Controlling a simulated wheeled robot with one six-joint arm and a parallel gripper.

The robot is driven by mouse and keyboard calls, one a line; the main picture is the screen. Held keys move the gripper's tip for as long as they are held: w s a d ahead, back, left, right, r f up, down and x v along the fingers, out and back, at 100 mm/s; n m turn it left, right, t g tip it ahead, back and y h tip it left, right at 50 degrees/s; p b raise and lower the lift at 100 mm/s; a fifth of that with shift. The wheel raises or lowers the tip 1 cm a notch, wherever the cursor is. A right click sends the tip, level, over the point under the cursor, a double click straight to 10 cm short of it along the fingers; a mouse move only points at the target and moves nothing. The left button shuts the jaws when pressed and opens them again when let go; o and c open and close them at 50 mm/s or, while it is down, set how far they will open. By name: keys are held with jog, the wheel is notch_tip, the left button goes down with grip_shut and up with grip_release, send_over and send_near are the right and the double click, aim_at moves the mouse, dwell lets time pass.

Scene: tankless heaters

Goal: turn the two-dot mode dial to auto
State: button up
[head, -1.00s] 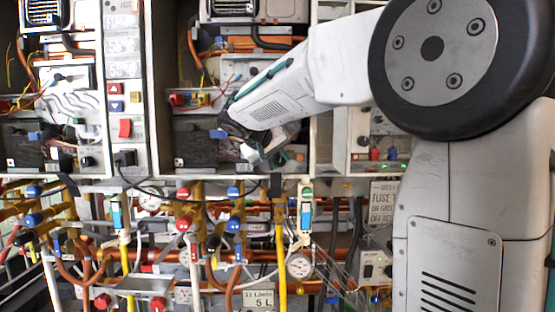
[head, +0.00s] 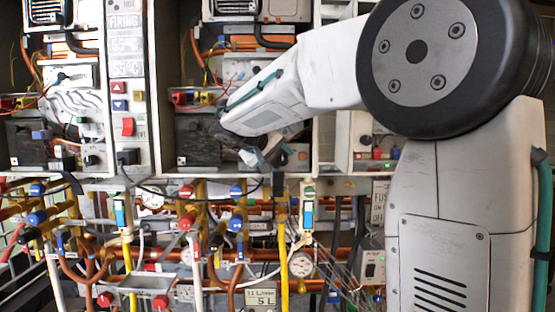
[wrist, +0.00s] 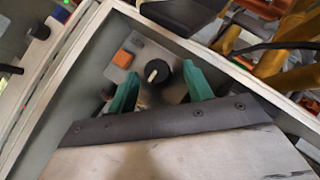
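A black round dial (wrist: 158,73) with a white pointer line shows in the wrist view, on a grey panel inside a pale box. I cannot make out any dots or an auto mark, so I cannot tell whether it is the two-dot mode dial. My gripper (wrist: 161,76) is open, with one green finger on each side of the dial in the picture. I cannot tell whether the fingers touch it or how far ahead it lies. In the head view my gripper (head: 262,157) is at the lower part of the middle heater box, and my wrist hides the dial.
An orange button (wrist: 122,58) sits left of the dial. The box's pale wall (wrist: 215,62) runs close to the right finger. Below the heaters are pipes, a red-handled valve (head: 186,222) and a round gauge (head: 301,264). A neighbouring heater panel (head: 128,95) stands at left.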

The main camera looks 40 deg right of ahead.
jog(key=v, duration=0.7)
jog(key=shift+a+r, duration=0.2)
jog(key=shift+a, duration=0.05)
jog(key=shift+s, duration=0.1)
dwell(0.4)
jog(key=s+a+f+n+g+y, duration=0.1)
jog(key=s+a+f+y, duration=0.2)
jog(key=s+f, duration=0.4)
jog(key=s+a+f+n+g+y, duration=0.1)
jog(key=s+a+f+y, duration=0.3)
jog(key=s+f, duration=0.4)
jog(key=s+a+f+g+y, duration=0.1)
jog(key=s+a+f+y, duration=0.3)
jog(key=s, duration=1.4)
notch_tip(320, 180, down, 4)
jog(key=shift+a+r+n, duration=0.1)
jog(key=shift+a+n, duration=0.3)
jog(key=shift+a, duration=0.3)
